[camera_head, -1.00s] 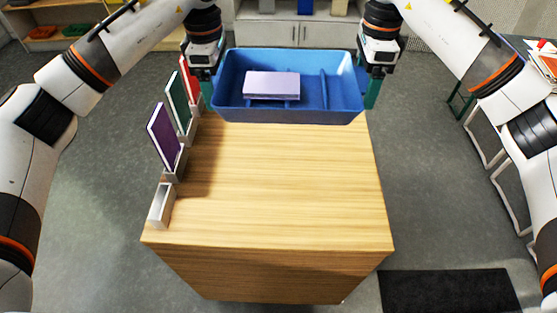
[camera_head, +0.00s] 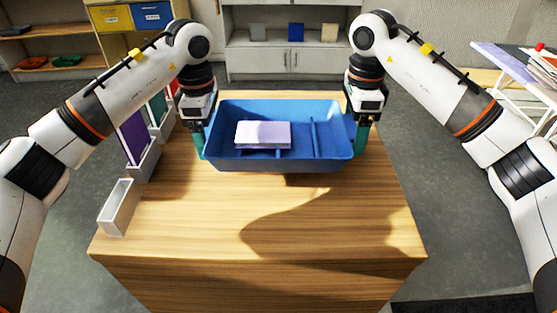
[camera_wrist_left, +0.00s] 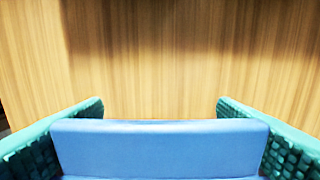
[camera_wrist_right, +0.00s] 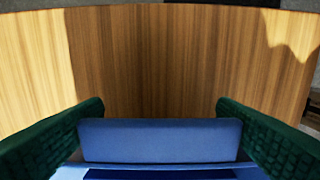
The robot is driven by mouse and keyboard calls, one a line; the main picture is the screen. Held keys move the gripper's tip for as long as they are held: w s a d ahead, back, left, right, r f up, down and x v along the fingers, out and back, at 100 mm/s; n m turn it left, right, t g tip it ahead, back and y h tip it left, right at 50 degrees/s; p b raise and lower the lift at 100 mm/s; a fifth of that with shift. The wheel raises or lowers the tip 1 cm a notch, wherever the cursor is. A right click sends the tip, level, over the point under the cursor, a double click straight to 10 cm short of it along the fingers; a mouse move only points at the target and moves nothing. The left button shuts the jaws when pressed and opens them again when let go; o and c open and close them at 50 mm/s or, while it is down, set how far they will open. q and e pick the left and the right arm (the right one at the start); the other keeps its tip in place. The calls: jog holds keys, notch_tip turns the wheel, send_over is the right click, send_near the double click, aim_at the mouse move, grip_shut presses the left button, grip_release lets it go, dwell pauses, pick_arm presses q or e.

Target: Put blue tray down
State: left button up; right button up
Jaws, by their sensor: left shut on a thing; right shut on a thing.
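The blue tray (camera_head: 290,164) is over the far half of the wooden table (camera_head: 200,222) in the head view. Whether its base touches the tabletop cannot be told. A pale lilac block (camera_head: 263,134) lies inside it, left of a divider. My left gripper (camera_head: 199,143) is shut on the tray's left wall, which shows between its green fingers in the left wrist view (camera_wrist_left: 160,148). My right gripper (camera_head: 361,138) is shut on the right wall, seen between the fingers in the right wrist view (camera_wrist_right: 160,140). The tray looks about level.
An empty light-grey holder (camera_head: 118,208) stands at the table's left edge. Behind it, a purple panel (camera_head: 133,138) and a green panel (camera_head: 158,108) stand in holders, close to my left gripper. The table's near part is clear.

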pick_arm(q)
jog(key=shift+r, duration=0.1)
pick_arm(e)
jog(key=shift+s, duration=0.1)
pick_arm(q)
notch_tip(320, 180, down, 5)
jog(key=b, duration=0.5)
pick_arm(e)
notch_tip(320, 180, down, 5)
jog(key=shift+f, duration=0.1)
pick_arm(q)
jog(key=o, duration=1)
pick_arm(e)
jog(key=o, duration=1)
pick_arm(q)
jog(key=shift+o, duration=0.2)
pick_arm(e)
jog(key=shift+o, duration=0.2)
